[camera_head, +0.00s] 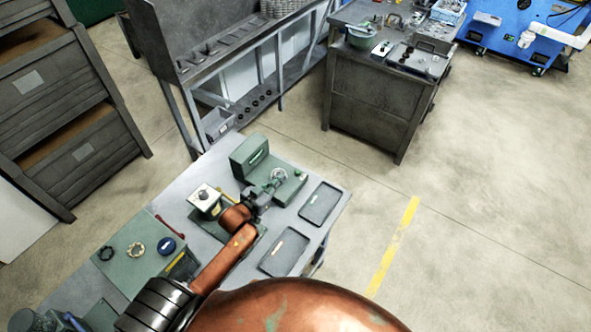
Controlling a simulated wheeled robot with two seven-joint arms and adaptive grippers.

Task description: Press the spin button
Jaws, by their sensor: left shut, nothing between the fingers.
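The green grinder (248,156) stands on the grey work table, with a tall block at its back and a low base reaching to the right. A small knob-like spot (298,173) shows on the right end of its base; it is too small to tell if this is the spin button. My left gripper (274,181) is shut and empty, pointing at the round clear part of the grinder. Its tips look over or close to the base, and I cannot tell if they touch it. The gripper hides part of the base. My right gripper is not in view.
A white-topped box (204,196) stands left of my left gripper. Two dark trays, one at the right (320,203) and one nearer (284,252), lie on the table. A green panel (125,262) at left carries several rings. Open floor lies to the right.

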